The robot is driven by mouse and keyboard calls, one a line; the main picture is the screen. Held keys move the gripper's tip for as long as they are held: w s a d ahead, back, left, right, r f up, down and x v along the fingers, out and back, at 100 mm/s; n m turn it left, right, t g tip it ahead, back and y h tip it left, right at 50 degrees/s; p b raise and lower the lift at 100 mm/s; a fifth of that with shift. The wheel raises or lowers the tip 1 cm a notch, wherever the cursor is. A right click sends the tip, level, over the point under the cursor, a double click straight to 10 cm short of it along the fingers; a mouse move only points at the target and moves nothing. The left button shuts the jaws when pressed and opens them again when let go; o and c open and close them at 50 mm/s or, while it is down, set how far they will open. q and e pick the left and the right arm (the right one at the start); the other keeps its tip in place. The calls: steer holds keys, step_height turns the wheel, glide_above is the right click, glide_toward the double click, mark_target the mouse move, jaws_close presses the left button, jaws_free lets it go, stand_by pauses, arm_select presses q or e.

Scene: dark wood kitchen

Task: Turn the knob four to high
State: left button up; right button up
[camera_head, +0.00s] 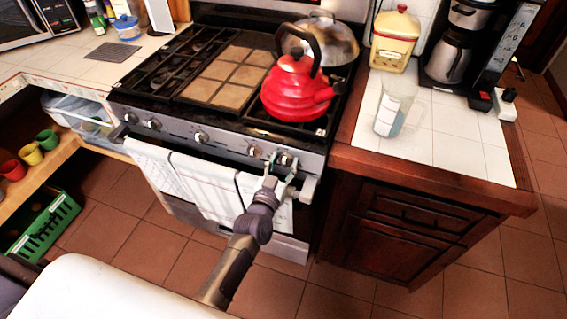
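The stove (225,140) has a front panel with a row of several knobs, among them a middle knob (201,137) and one further right (254,152). The rightmost visible knob (286,159) is at the right part of the panel. My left gripper (283,161) reaches up to the panel, with its fingers apart, one on each side of this rightmost knob. I cannot tell whether the fingers touch it. The knob markings are too small to read. My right gripper is not in view.
A red kettle (292,92) stands on the right burners, with a metal lidded pot (335,40) behind it. Towels (205,188) hang on the oven handle below the panel. A tiled counter (455,148) with a measuring jug (392,110) and coffee maker (452,55) is at the right.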

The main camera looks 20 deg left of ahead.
arm_select(q)
steer(key=c, duration=0.5)
steer(key=shift+c, duration=0.2)
steer(key=shift+n, duration=0.3)
steer(key=n, duration=0.3)
steer(key=shift+a, duration=0.2)
steer(key=n, duration=0.5)
steer(key=shift+a+f, duration=0.1)
steer(key=shift+a, duration=0.05)
steer(key=o, duration=1.2)
steer(key=shift+c, duration=0.2)
